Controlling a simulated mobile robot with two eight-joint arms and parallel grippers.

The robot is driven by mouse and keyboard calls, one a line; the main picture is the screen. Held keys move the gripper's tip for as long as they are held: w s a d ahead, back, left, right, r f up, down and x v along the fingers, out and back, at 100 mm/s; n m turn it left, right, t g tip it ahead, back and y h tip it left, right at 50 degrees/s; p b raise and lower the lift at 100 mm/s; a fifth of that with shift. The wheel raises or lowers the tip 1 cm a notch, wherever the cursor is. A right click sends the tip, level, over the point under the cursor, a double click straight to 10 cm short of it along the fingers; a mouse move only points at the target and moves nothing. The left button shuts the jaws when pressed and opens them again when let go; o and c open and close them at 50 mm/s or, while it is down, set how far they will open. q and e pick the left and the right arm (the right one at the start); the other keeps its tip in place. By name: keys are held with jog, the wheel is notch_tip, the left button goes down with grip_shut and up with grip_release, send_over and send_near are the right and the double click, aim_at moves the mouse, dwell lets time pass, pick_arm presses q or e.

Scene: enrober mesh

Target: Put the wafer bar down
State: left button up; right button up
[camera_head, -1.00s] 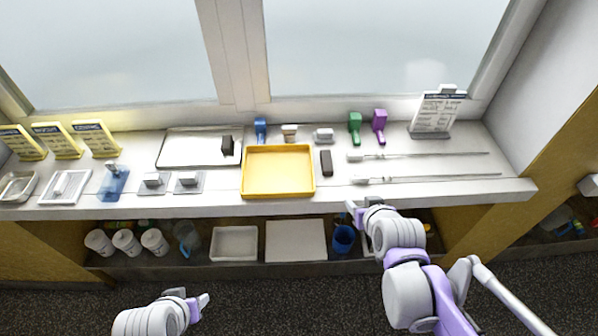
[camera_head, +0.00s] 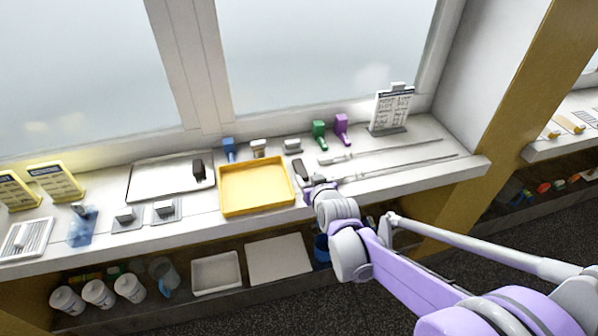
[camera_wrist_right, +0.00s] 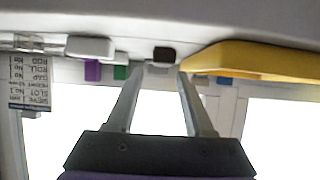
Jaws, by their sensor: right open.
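Another dark bar (camera_head: 199,169) is at the right side of the metal tray (camera_head: 150,181). I cannot tell by looks which is the wafer bar. My right gripper (camera_head: 309,190) is at the counter's front edge, close in front of the first bar. In the right wrist view the gripper (camera_wrist_right: 160,75) is open and empty, and a dark bar's end (camera_wrist_right: 164,54) shows beyond its fingertips. My left gripper is out of view.
Blue (camera_head: 229,149), green (camera_head: 319,134) and purple (camera_head: 342,128) handled tools stand behind. Long thin rods (camera_head: 400,165) lie right of the gripper. An upright card (camera_head: 391,108) stands at the back right. A shelf with cups (camera_head: 98,293) and a white tray (camera_head: 216,272) is below.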

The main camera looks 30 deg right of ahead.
aim_at(301, 171)
jog(key=shift+a+x, duration=0.2)
jog(key=shift+x, duration=2.75)
jog(key=shift+w+r, duration=0.1)
jog(key=shift+r, duration=0.05)
jog(key=shift+c, duration=0.3)
